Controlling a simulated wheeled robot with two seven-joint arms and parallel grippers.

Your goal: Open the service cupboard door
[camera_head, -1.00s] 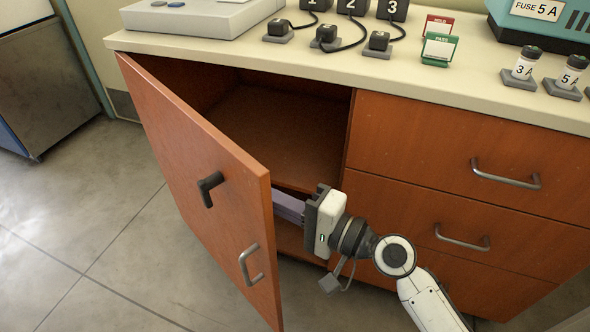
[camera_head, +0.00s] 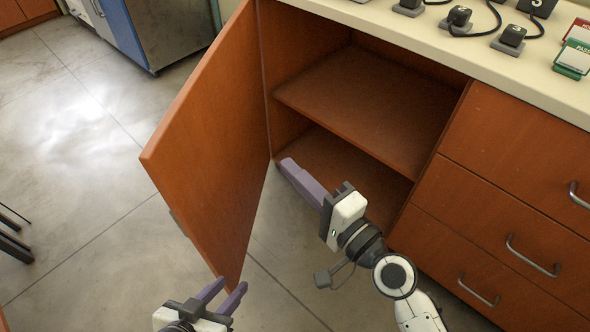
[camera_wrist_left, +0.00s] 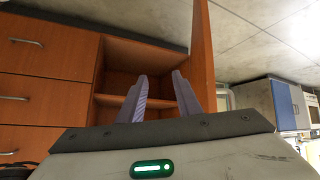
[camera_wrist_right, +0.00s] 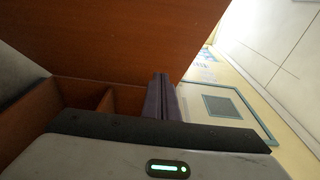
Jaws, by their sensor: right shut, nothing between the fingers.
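The orange-brown service cupboard door (camera_head: 208,140) stands wide open on the left of the cupboard, showing its inner shelf (camera_head: 365,108). A handle (camera_head: 178,222) only just shows at its outer face. My right gripper (camera_head: 288,168) is shut and empty, on the inner side of the door in front of the opening. Its purple fingers also show in the right wrist view (camera_wrist_right: 160,98), below the door panel; contact is unclear. My left gripper (camera_head: 225,290) is open and empty near the door's bottom corner. In the left wrist view its fingers (camera_wrist_left: 160,95) are apart, facing the cupboard opening.
Several drawers (camera_head: 525,150) with bar handles stand to the right of the opening. The cream worktop (camera_head: 450,50) above carries small black devices and cards. A grey and blue cabinet (camera_head: 165,35) stands at the back.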

